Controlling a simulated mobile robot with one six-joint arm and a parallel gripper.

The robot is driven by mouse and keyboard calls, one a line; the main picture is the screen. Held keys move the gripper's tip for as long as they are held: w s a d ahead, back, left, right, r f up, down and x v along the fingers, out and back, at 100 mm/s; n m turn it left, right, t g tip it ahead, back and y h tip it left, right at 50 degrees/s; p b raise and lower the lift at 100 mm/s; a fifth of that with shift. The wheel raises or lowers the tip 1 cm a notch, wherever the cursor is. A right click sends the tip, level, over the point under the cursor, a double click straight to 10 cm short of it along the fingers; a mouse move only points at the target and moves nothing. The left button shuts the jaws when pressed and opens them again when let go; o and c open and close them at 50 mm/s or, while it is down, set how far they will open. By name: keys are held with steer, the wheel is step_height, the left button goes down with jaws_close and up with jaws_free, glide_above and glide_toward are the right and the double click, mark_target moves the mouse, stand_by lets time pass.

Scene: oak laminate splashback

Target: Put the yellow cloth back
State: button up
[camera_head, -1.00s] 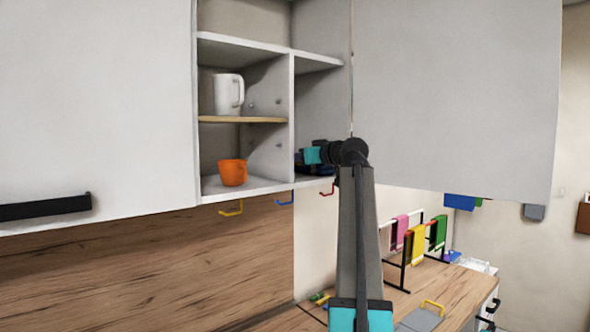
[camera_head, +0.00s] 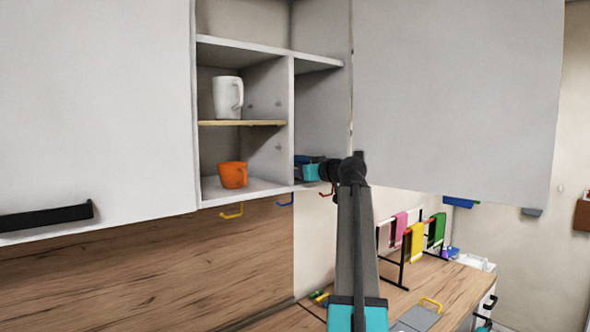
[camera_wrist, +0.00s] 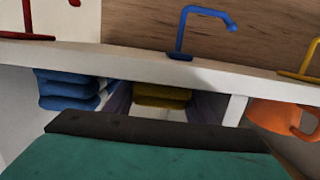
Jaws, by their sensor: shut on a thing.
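My gripper (camera_head: 309,172) is inside the lower right compartment of the open wall cabinet (camera_head: 245,188), near its floor. In the wrist view, which is upside down, a dark yellow folded cloth (camera_wrist: 161,95) sits just beyond my gripper's teal body, in line with it; my gripper is shut on it. The fingertips are mostly hidden, and whether the cloth touches the shelf is unclear. Blue folded cloths (camera_wrist: 68,90) lie beside it. Another yellow cloth (camera_head: 418,243) hangs on a rack (camera_head: 402,274) over the worktop.
An orange mug (camera_head: 233,175) stands in the compartment to the left, past a divider (camera_head: 291,120). A white mug (camera_head: 227,97) stands above it. Yellow (camera_head: 232,210), blue (camera_head: 285,201) and red hooks hang under the cabinet. A large grey door (camera_head: 455,100) is at the right.

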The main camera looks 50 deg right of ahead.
steer(key=shift+w+f, duration=0.1)
steer(key=shift+f, duration=0.05)
steer(key=shift+f, duration=0.15)
steer(key=o, duration=0.8)
steer(key=shift+o, duration=0.2)
steer(key=shift+r, duration=0.2)
steer(key=shift+s+f, duration=0.1)
steer(key=shift+s, duration=0.25)
steer(key=s+a+r+b, duration=0.1)
steer(key=s+b, duration=0.4)
steer(key=s, duration=0.6)
steer(key=shift+a+r, duration=0.15)
steer(key=shift+r, duration=0.3)
steer(key=shift+s, duration=0.1)
